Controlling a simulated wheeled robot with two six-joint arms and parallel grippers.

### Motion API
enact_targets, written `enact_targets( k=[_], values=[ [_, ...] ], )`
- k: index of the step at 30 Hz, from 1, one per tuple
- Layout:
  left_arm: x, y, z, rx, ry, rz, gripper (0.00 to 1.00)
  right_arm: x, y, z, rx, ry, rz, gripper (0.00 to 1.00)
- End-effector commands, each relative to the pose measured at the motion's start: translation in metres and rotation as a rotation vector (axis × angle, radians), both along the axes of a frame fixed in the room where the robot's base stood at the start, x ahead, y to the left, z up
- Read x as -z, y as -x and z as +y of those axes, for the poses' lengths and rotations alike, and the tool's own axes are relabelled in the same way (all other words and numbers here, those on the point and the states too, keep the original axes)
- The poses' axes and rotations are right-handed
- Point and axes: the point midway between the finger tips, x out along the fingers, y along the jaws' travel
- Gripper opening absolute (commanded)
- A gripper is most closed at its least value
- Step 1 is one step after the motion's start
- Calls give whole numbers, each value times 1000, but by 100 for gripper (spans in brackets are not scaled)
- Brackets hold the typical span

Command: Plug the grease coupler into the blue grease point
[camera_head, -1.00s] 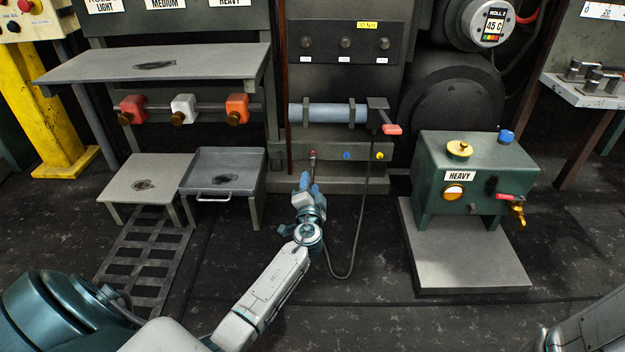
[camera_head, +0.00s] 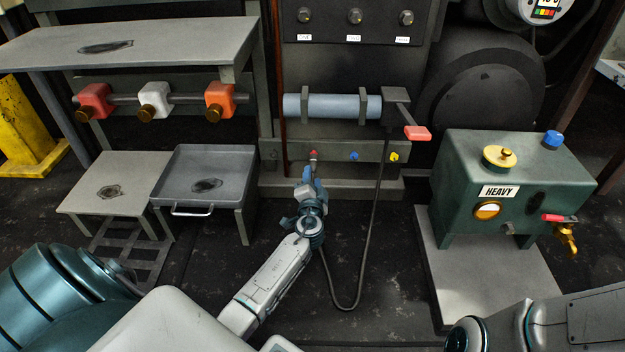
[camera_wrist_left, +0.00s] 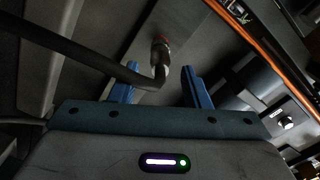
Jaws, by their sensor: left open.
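The grease coupler (camera_head: 314,158) sits at the red grease point on the left of a grey bar. In the left wrist view the coupler (camera_wrist_left: 160,48) points up to a red ring, and its black hose bends away to the left. The blue grease point (camera_head: 353,156) is bare, just right of the coupler; the yellow one (camera_head: 394,157) is further right. My left gripper (camera_head: 312,178) is open just below the coupler. In the left wrist view its blue fingers (camera_wrist_left: 163,85) stand apart on either side of the coupler's lower end; contact cannot be told.
The hose (camera_head: 376,220) hangs in a loop right of my left arm. A grey tray (camera_head: 207,153) on legs stands left, and a green tank (camera_head: 510,175) marked HEAVY stands right. A blue-grey cylinder (camera_head: 330,106) is above the grease points. The floor between is open.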

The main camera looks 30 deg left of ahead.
Motion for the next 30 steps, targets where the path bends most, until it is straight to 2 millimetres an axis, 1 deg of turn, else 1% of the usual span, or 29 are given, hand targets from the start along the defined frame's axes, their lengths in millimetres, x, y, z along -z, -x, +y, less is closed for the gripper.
enact_targets(
  k=[7,9,15,21,28,29,30],
  values=[
    [-1,-25,16,0,-1,-1,43,2,0,0,0,0,1,36],
    [3,-31,20,0,-2,-1,43,10,0,0,0,0,1,36],
    [1,-45,28,-1,-2,-1,43,19,-1,0,-1,1,2,36],
    [0,-49,31,0,-1,1,43,21,-1,0,-3,1,2,36],
    [0,-49,31,0,-1,1,43,20,-1,0,-3,1,2,36],
    [0,-49,31,0,-1,1,41,20,-1,0,-3,1,2,36],
    [0,-49,31,0,-1,1,33,20,-1,0,-3,1,2,36]
  ],
)
